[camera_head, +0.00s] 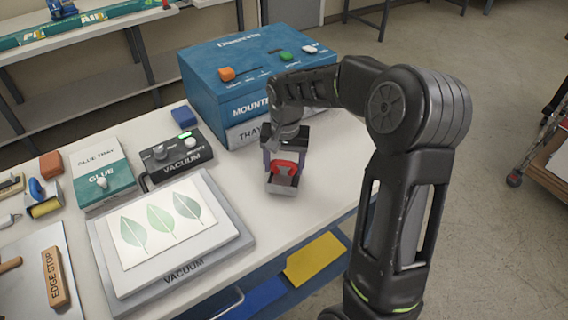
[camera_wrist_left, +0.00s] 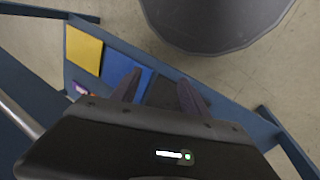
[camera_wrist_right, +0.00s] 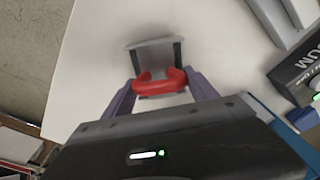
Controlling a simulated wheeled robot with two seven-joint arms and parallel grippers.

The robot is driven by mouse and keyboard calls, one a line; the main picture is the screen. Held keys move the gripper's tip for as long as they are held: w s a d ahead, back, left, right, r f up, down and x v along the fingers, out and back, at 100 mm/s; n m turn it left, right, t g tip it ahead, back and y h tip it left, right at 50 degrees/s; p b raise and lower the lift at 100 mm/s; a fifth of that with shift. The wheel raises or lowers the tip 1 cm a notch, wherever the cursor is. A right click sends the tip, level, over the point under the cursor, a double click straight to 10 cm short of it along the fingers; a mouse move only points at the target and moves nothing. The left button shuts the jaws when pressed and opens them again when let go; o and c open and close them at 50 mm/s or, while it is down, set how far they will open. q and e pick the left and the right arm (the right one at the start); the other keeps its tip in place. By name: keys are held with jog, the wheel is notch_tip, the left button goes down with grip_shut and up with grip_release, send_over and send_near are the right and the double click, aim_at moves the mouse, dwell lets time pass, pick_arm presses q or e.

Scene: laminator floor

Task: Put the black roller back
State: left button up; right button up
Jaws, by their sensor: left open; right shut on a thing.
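My right gripper (camera_head: 283,165) is shut on a red curved handle (camera_head: 284,168) at the table's right part; I take this to be the black roller's handle. In the right wrist view the handle (camera_wrist_right: 159,82) sits between the two fingertips (camera_wrist_right: 160,90). A small grey cradle (camera_head: 282,187) with dark sides lies right at the handle, and it shows in the right wrist view (camera_wrist_right: 155,52). The roller's black body is mostly hidden, and I cannot tell whether it rests in the cradle. My left gripper (camera_wrist_left: 158,92) is open and empty, out of the head view.
A blue mounting box (camera_head: 215,85) stands behind the right gripper. A vacuum control box (camera_head: 178,158) and a vacuum plate with leaf prints (camera_head: 240,250) are to the left. A blue-handled yellow roller (camera_head: 45,208) is at far left. Below the left gripper are yellow (camera_wrist_left: 84,50) and blue shelf panels.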

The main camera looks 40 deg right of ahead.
jog(key=shift+s+a+f+b, duration=0.1)
jog(key=shift+s+f+b, duration=0.2)
jog(key=shift+f, duration=0.3)
jog(key=o, duration=1.6)
jog(key=shift+w+f, duration=0.1)
jog(key=shift+o, duration=1.4)
jog(key=shift+w, duration=0.15)
jog(key=shift+r, duration=0.2)
jog(key=shift+r+p, duration=0.4)
jog(key=shift+r, duration=0.1)
jog(key=r, duration=0.8)
jog(key=s+r, duration=0.1)
jog(key=r, duration=0.3)
jog(key=shift+a+r+b, duration=0.1)
jog(key=shift+r+b, duration=0.05)
jog(key=shift+b, duration=0.2)
